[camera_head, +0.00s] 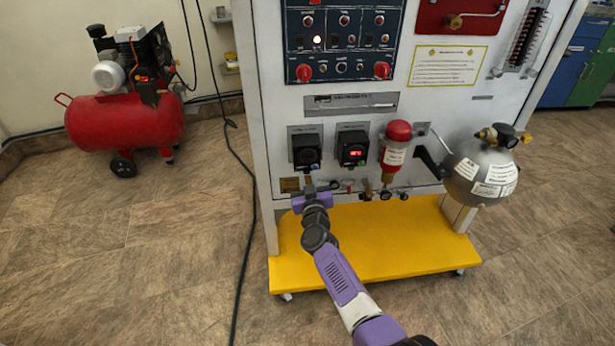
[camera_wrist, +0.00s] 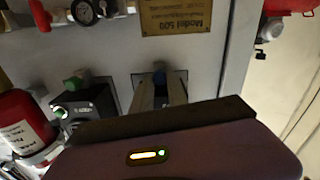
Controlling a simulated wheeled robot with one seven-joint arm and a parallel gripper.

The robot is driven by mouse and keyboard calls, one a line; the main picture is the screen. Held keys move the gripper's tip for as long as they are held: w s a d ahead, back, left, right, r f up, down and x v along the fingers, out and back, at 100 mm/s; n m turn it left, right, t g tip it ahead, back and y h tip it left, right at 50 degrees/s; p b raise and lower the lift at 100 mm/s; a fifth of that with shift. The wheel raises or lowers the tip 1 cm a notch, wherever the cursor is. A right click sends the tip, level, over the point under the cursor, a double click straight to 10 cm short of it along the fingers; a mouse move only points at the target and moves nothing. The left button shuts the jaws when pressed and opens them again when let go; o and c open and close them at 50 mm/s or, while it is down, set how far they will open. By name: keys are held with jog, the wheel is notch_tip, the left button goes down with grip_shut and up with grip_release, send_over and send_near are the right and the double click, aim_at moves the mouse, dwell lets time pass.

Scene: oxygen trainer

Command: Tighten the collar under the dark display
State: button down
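The dark display (camera_head: 306,150) is the left of two black boxes on the white panel in the head view; its screen is unlit. My gripper (camera_head: 308,180) is just below it, pointing at the panel.
The neighbouring box with red digits (camera_head: 353,147) has a green knob (camera_wrist: 74,82). A red-topped bottle (camera_head: 397,148) and a grey sphere tank (camera_head: 482,175) are to its right. A yellow base (camera_head: 400,240) juts out below. A red compressor (camera_head: 125,120) stands left; the floor between is mostly clear.

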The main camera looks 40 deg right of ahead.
jog(key=shift+m, duration=1.6)
jog(key=c, duration=1.6)
grip_release()
jog(key=shift+p+v, duration=2.2)
jog(key=shift+v, duration=1.75)
